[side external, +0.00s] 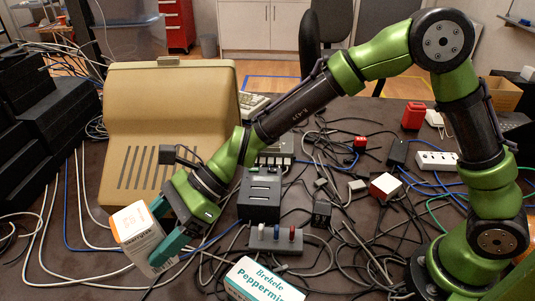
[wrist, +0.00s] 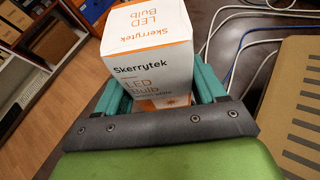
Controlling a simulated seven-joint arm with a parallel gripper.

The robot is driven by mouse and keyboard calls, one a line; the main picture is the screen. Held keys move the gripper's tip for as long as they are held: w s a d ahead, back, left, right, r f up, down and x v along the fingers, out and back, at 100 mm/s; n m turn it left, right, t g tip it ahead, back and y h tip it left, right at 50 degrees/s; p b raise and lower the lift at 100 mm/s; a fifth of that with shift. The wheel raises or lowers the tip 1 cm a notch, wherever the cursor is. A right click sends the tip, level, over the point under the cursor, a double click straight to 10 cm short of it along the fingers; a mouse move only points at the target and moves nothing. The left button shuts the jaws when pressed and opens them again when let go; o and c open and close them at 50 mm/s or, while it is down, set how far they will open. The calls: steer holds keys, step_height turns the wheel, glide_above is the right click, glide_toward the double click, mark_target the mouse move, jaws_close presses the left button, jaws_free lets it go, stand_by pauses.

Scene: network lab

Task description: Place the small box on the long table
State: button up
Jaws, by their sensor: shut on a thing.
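The small box, a white and orange Skerrytek LED bulb carton (side external: 138,238), is at the left front in the side view. It also fills the middle of the wrist view (wrist: 150,68). My gripper (side external: 168,231) is shut on it, with a teal finger on either side; the wrist view shows the same grip (wrist: 158,92). The box is slightly tilted in the side view. Whether its underside touches anything is hidden. The long table (side external: 88,262) is dark brown and cluttered, and the box shows in front of its left part.
A beige slotted case (side external: 170,110) stands behind my gripper, with black stepped units (side external: 45,110) at the left. A Peppermint box (side external: 262,280) lies at the front. Tangled cables (side external: 340,230) cover the middle and right. Wooden floor (wrist: 60,110) shows left in the wrist view.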

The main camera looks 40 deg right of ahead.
steer(key=shift+w+d+f+m+t, duration=0.15)
steer(key=shift+w+m+t, duration=0.2)
steer(key=shift+m+t, duration=0.1)
steer(key=shift+w+d+f+m+t, duration=0.1)
steer(key=shift+w+f+m+t, duration=0.05)
steer(key=shift+w+m+t, duration=0.25)
steer(key=shift+w+d+f+m+t, duration=0.25)
steer(key=shift+w+d+m+t, duration=0.15)
steer(key=shift+t, duration=0.2)
steer(key=shift+w+d+f+m+t, duration=0.2)
steer(key=shift+w+m+t, duration=0.05)
steer(key=shift+m+t, duration=0.25)
steer(key=shift+d+f, duration=0.1)
steer(key=shift+f, duration=0.2)
steer(key=shift+t+y, duration=0.25)
steer(key=shift+y, duration=0.05)
step_height(320, 180, down, 10)
steer(key=shift+w+r, duration=0.1)
steer(key=shift+r, duration=0.15)
steer(key=shift+f, duration=0.15)
steer(key=o, duration=0.7)
steer(key=shift+o, duration=0.2)
